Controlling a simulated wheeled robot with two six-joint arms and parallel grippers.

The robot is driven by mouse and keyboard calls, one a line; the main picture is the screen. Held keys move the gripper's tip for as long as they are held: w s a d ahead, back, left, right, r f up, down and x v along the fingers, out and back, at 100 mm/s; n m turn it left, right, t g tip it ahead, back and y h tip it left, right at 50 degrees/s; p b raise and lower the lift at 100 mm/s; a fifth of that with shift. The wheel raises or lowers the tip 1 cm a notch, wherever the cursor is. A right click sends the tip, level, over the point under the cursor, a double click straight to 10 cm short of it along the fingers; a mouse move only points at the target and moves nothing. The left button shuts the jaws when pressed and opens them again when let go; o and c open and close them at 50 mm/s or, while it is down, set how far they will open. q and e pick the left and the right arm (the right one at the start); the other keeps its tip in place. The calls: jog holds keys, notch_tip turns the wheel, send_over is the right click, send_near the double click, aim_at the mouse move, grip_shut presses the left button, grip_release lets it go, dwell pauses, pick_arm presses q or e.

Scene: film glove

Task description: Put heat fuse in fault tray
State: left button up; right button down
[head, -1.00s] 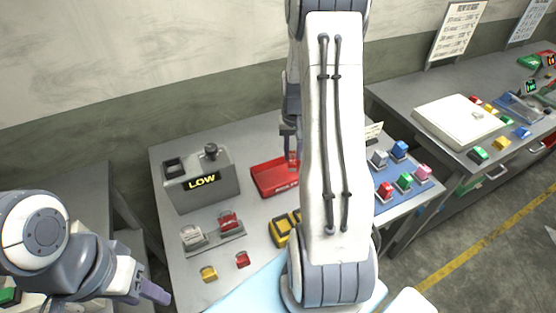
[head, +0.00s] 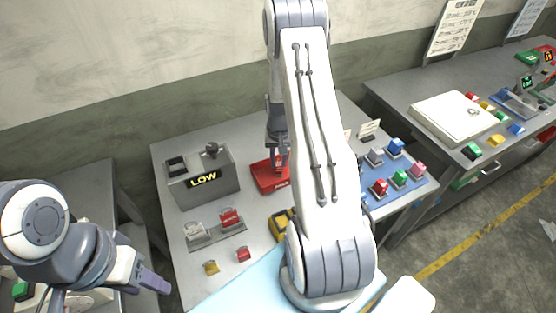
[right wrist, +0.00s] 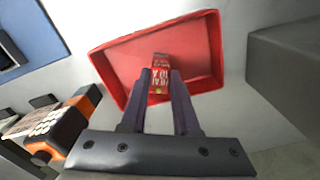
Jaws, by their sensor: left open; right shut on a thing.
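The red fault tray (head: 263,185) lies on the grey bench, left of my right arm; my arm hides part of it. My right gripper (head: 279,160) is pointed down at it. In the right wrist view, my right gripper (right wrist: 162,88) is shut on a small red heat fuse (right wrist: 160,72) with pale lettering. The fuse is seen against the inside of the red tray (right wrist: 118,62); I cannot tell whether it touches the floor. My left gripper (head: 154,284) is open and empty at the lower left, away from the tray.
A grey box with a LOW display (head: 205,180) stands left of the tray. A holder (head: 218,236) with white and red fuses, loose yellow (head: 211,268) and red (head: 243,254) pieces, and a yellow-black item (head: 282,224) lie nearer. Several coloured blocks sit on a blue mat (head: 400,203) at right.

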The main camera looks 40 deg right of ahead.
aim_at(278, 163)
jog(key=c, duration=0.7)
grip_release()
jog(key=shift+f, duration=0.15)
jog(key=shift+o, duration=0.2)
notch_tip(278, 163, up, 12)
jog(key=b, duration=0.4)
jog(key=a+r+n, duration=0.3)
jog(key=a+r, duration=0.1)
jog(key=a, duration=0.8)
jog(key=s+a+r+n, duration=0.1)
jog(key=s+a+n, duration=0.15)
jog(key=a, duration=0.35)
jog(key=s+a+r+n, duration=0.2)
jog(key=s+a, duration=0.1)
jog(key=a, duration=0.3)
jog(key=s+a+r+n+y, duration=0.1)
jog(key=s+a+n, duration=0.6)
jog(key=s, duration=0.9)
jog(key=a, duration=0.3)
jog(key=shift+s+a, duration=0.2)
jog(key=shift+s, duration=0.15)
